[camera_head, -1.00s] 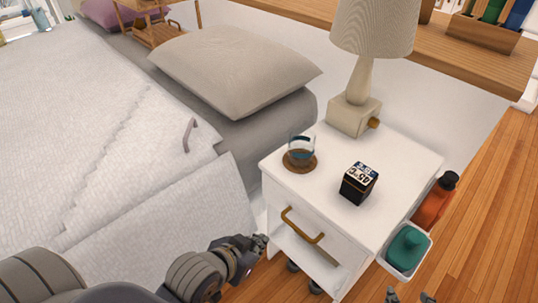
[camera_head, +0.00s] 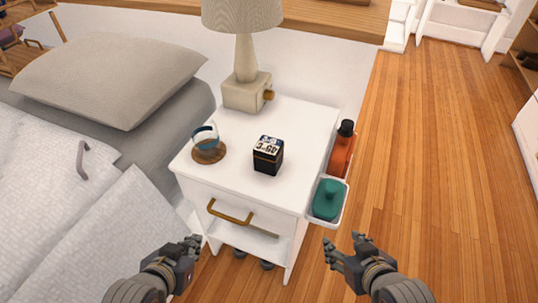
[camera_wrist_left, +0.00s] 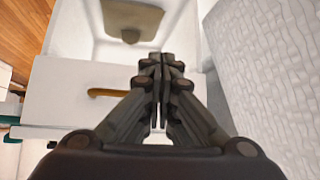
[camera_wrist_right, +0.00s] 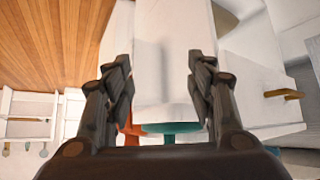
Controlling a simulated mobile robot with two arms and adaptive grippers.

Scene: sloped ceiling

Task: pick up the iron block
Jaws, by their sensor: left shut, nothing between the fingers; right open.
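A dark cube (camera_head: 268,156) with a white, lettered top stands upright on the white nightstand (camera_head: 240,125), right of its middle; it is the only block-like thing I see. Nothing touches it. My left gripper (camera_head: 193,241) is shut and empty in front of the nightstand, left of the drawer handle, with its closed fingers (camera_wrist_left: 160,65) also in the left wrist view. My right gripper (camera_head: 345,243) is open and empty, in front and to the right of the nightstand, lower right of the cube. Its spread fingers (camera_wrist_right: 160,70) show in the right wrist view. The cube is not recognisable in either wrist view.
A lamp (camera_head: 246,85) stands behind. A side bin (camera_head: 325,214) with a teal bottle (camera_head: 327,198) and an orange bottle (camera_head: 342,150) hang on the nightstand's right. Wood floor at right is clear.

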